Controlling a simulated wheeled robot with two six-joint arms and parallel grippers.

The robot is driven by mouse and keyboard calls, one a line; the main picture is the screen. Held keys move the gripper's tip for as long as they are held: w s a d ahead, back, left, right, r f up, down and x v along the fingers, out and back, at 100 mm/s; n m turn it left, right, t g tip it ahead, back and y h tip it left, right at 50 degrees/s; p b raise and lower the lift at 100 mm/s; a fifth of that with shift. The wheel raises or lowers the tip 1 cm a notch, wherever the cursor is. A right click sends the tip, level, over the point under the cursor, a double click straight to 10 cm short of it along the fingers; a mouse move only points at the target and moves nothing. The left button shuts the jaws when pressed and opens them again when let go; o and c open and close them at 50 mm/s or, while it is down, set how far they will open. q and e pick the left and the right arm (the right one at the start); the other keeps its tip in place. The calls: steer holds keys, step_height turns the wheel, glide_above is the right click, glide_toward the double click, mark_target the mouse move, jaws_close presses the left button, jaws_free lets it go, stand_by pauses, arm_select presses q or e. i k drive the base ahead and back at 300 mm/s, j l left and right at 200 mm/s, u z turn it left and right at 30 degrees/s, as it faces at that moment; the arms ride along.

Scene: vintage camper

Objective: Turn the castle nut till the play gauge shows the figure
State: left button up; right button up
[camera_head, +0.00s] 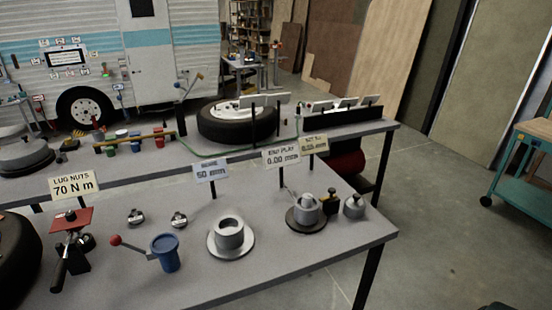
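The play gauge sign (281,156) reads "END PLAY 0.00 mm" and stands on a post at the right part of the front bench. A second sign (314,144) stands just behind it, partly covered; its small figure is hard to read. Below them a grey hub (306,207) with a raised top sits on a dark round base. The castle nut is too small to pick out for sure; it may be the piece on top of this hub. Neither of my grippers can be made out in this view.
On the front bench (290,262) stand a grey ring on a plate (229,236), a blue cup (165,254) with a red-knobbed lever, a small grey knobbed piece (354,206) and a "LUG NUTS 70 N m" sign (74,185). A tyre (238,124) lies on the bench behind.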

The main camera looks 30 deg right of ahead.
mark_target(307, 198)
steer(key=z, duration=1.3)
